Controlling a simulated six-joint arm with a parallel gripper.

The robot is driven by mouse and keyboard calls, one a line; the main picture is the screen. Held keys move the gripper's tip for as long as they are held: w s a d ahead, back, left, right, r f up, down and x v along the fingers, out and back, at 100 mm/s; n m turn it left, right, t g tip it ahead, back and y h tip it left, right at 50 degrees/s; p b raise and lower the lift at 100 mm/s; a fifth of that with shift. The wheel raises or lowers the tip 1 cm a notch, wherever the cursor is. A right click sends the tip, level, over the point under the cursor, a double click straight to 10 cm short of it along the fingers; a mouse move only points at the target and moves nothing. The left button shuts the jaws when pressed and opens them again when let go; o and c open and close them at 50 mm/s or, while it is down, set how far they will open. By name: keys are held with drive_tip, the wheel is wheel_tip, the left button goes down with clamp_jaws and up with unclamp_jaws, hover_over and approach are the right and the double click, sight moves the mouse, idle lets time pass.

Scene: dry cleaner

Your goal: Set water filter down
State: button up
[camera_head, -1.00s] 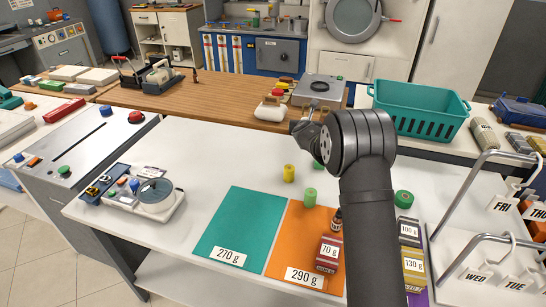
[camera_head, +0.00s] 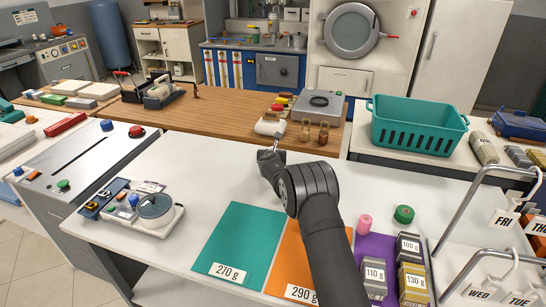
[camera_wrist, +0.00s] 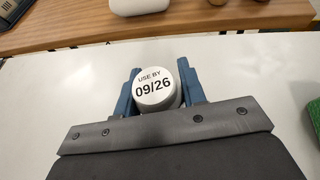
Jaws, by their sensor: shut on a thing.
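The water filter (camera_wrist: 155,88) is a white round-topped piece marked "USE BY 09/26" in the wrist view. My gripper (camera_wrist: 160,85) has its two blue fingers shut on the filter's sides. In the head view my gripper (camera_head: 268,153) is over the far part of the white table (camera_head: 215,165), close to the wooden counter. The filter cannot be made out there, and my arm hides part of the table. I cannot tell whether the filter touches the table.
Teal (camera_head: 240,240), orange (camera_head: 290,262) and purple (camera_head: 372,250) mats lie in front; the purple one holds labelled packs. A scale (camera_head: 155,212) stands left. A pink cylinder (camera_head: 365,224) and a green one (camera_head: 404,214) stand right. The wooden counter (camera_head: 220,115) borders the far side.

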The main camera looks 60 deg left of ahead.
drive_tip(key=shift+f, duration=0.8)
drive_tip(key=shift+f, duration=0.15)
drive_tip(key=o, duration=1.1)
drive_tip(key=shift+r, duration=0.2)
drive_tip(key=v, duration=1.2)
